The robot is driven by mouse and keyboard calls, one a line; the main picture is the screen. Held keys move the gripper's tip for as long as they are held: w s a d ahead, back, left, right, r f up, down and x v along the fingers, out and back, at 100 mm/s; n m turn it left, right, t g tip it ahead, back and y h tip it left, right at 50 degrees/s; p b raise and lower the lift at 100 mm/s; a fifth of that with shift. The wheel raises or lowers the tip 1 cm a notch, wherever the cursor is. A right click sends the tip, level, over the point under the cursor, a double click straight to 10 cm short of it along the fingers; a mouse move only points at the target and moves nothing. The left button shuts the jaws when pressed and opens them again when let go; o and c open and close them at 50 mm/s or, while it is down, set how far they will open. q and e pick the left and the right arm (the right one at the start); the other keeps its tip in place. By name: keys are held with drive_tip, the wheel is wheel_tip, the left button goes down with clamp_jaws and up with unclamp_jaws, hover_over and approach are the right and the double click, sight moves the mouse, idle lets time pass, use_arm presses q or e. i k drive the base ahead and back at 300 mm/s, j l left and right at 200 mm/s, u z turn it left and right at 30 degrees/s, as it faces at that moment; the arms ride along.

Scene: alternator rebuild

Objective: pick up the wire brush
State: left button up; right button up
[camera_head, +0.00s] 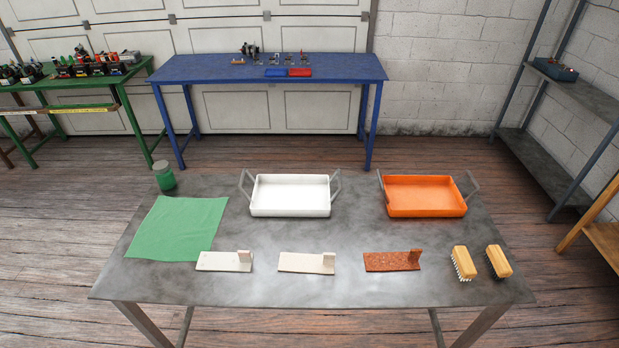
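Two brushes with yellow wooden blocks lie side by side at the right end of the grey metal table (330,285). The left brush (464,262) has pale, whitish bristles. The right brush (499,261) has dark bristles, which look like wire, though the material is too small to tell for sure. Nothing touches either brush, and a narrow gap separates them. Neither of my grippers shows in the head view.
A rusty bracket (388,262) and two pale brackets (305,263) (222,262) lie left of the brushes. Behind stand an orange tray (427,212) and a white tray (290,212). A green cloth (175,227) and green jar (164,177) are at left. The table's front strip is clear.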

sight(500, 264)
drive_tip(key=z, duration=1.35)
drive_tip(key=i+l+u, duration=0.1)
drive_tip(key=i+u, duration=0.35)
drive_tip(key=i+l+u, duration=0.3)
drive_tip(key=i+u, duration=0.15)
drive_tip(key=i+l+u, duration=0.45)
drive_tip(key=z, duration=1.3)
drive_tip(key=i+l+z, duration=0.15)
drive_tip(key=l, duration=0.2)
drive_tip(key=i+l+z, duration=0.15)
drive_tip(key=i+l, duration=0.05)
drive_tip(key=l, duration=0.1)
